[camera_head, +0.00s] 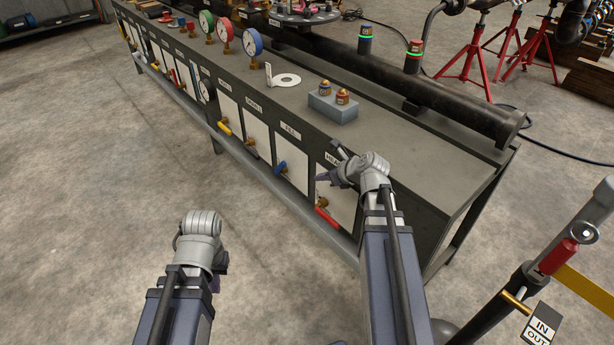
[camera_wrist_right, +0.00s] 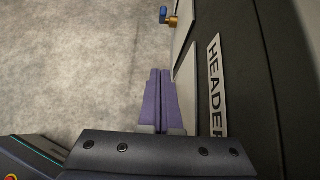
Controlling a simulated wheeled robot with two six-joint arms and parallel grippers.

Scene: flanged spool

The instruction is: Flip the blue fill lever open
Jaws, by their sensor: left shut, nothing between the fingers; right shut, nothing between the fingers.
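The blue fill lever (camera_head: 281,167) sits on a brass valve under the FILL label (camera_head: 291,131) on the bench's front panel. It also shows at the top of the right wrist view (camera_wrist_right: 163,14), beside its brass fitting. My right gripper (camera_head: 322,178) is shut and empty in front of the HEADER panel, to the right of the blue lever and apart from it. Its purple fingers (camera_wrist_right: 160,88) are together in the right wrist view, beside the HEADER label (camera_wrist_right: 217,85). My left gripper (camera_head: 214,284) is shut over the floor, away from the bench, mostly hidden by its wrist.
A red lever (camera_head: 326,217) is below my right gripper, and a yellow lever (camera_head: 224,128) is farther left. A grey block (camera_head: 332,108) stands on the bench top. A rail (camera_head: 262,177) runs along the bench's front. The floor before it is clear.

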